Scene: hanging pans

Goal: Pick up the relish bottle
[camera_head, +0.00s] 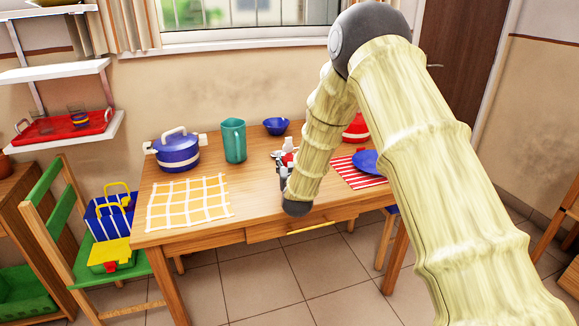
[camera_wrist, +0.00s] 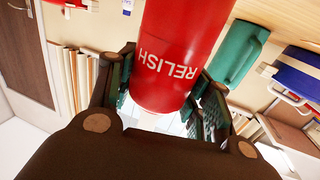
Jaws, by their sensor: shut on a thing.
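The relish bottle (camera_wrist: 175,50) is red with white "RELISH" lettering and fills the middle of the wrist view. My gripper (camera_wrist: 163,103) has its dark fingers on both sides of it and is shut on it. In the head view my gripper (camera_head: 284,168) is above the wooden table, partly hidden behind my arm. Only a small red patch and a white part show there, so I cannot tell from that view whether the bottle touches the table.
On the wooden table (camera_head: 262,212) are a blue pot (camera_head: 177,153), a teal pitcher (camera_head: 233,141), a blue bowl (camera_head: 276,126), a yellow checked cloth (camera_head: 188,203) and a blue plate (camera_head: 366,162) on a red striped mat. A green chair (camera_head: 62,216) stands at left.

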